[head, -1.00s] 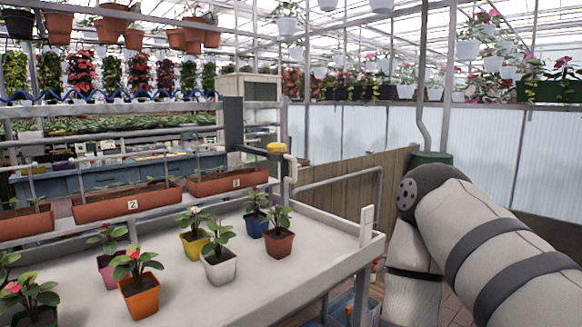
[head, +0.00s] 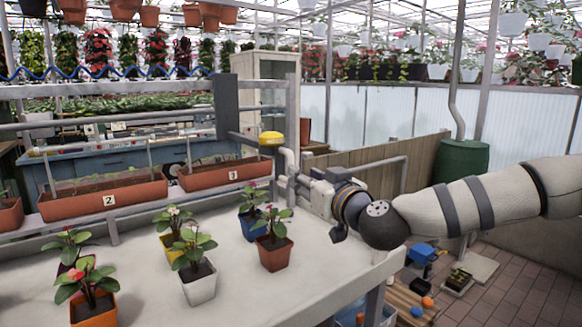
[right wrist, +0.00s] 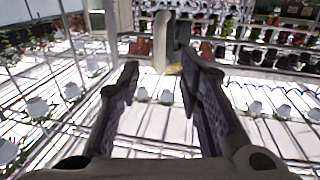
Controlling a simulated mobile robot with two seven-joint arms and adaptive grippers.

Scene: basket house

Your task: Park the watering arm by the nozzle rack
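The watering arm seems to be the grey bar (head: 243,139) with a yellow cap (head: 271,138) and a white bent pipe (head: 290,160), beside a dark upright post (head: 226,110) at the bench's far side. My right gripper (head: 290,188) is just below and right of that pipe, over the bench's right end. In the right wrist view its two dark fingers (right wrist: 165,82) are spread, with nothing clearly between them. The white pipe (right wrist: 160,40) and yellow cap (right wrist: 173,69) show beyond the fingertips. I cannot pick out a nozzle rack. My left gripper is not in view.
Potted plants, including a terracotta pot (head: 274,254) and a white pot (head: 198,284), stand on the pale bench (head: 235,300). Numbered planters (head: 105,199) line its back edge. A wooden fence (head: 385,167) and green barrel (head: 461,160) stand behind my right arm.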

